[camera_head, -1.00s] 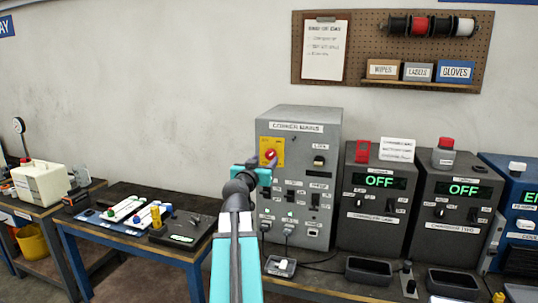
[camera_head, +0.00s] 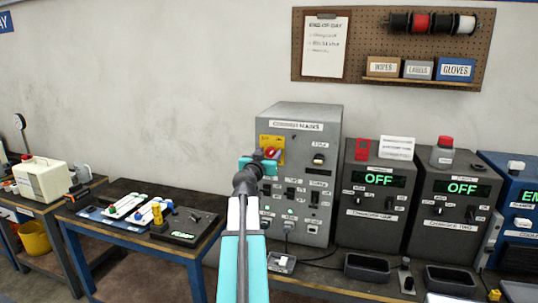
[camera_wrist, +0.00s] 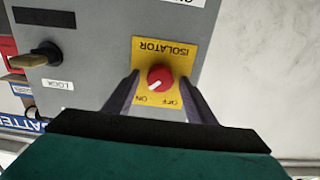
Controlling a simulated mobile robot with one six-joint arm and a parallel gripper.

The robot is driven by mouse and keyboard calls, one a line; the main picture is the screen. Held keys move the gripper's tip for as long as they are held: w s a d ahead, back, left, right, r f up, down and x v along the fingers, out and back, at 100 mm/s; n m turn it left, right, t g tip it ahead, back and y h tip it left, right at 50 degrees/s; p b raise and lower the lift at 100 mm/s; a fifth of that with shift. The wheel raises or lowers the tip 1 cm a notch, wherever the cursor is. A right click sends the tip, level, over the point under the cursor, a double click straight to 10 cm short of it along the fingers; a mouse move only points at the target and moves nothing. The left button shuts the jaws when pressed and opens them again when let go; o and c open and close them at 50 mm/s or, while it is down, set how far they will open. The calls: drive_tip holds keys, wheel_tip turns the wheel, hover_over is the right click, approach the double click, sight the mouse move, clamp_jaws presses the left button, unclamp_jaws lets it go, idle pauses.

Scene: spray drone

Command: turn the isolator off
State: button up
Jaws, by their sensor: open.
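The isolator is a round red knob (camera_wrist: 160,78) on a yellow plate (camera_wrist: 178,50) marked ISOLATOR, with ON and OFF labels. The plate is on the upper left of a grey cabinet (camera_head: 325,125). In the wrist view the picture is upside down, and the knob's white mark points toward the ON label. My gripper (camera_wrist: 160,92) is open, with one finger on each side of the knob; I cannot tell whether either finger touches it. In the head view my wrist partly hides the yellow plate (camera_head: 266,141) and the knob.
A lock switch with a brass-coloured key (camera_wrist: 37,57) sits beside the isolator on the cabinet. Two dark charger boxes showing OFF (camera_head: 379,180) stand to the right. A bench with tools (camera_head: 125,192) is at the left.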

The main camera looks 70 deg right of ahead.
drive_tip(key=c, duration=1)
drive_tip(key=shift+c, duration=0.2)
drive_tip(key=shift+f+n+b, duration=0.1)
drive_tip(key=shift+n+b, duration=0.25)
drive_tip(key=shift+n, duration=0.05)
drive_tip(key=n+b, duration=0.1)
drive_tip(key=n, duration=0.2)
drive_tip(key=shift+w, duration=0.1)
drive_tip(key=n+b, duration=0.1)
drive_tip(key=n, duration=0.3)
drive_tip(key=shift+n, duration=0.4)
drive_tip(key=n, duration=0.5)
drive_tip(key=shift+w, duration=0.1)
drive_tip(key=n+p, duration=0.1)
drive_tip(key=n, duration=0.3)
drive_tip(key=shift+f+p, duration=0.1)
drive_tip(key=shift+p, duration=0.3)
drive_tip(key=shift+n, duration=0.3)
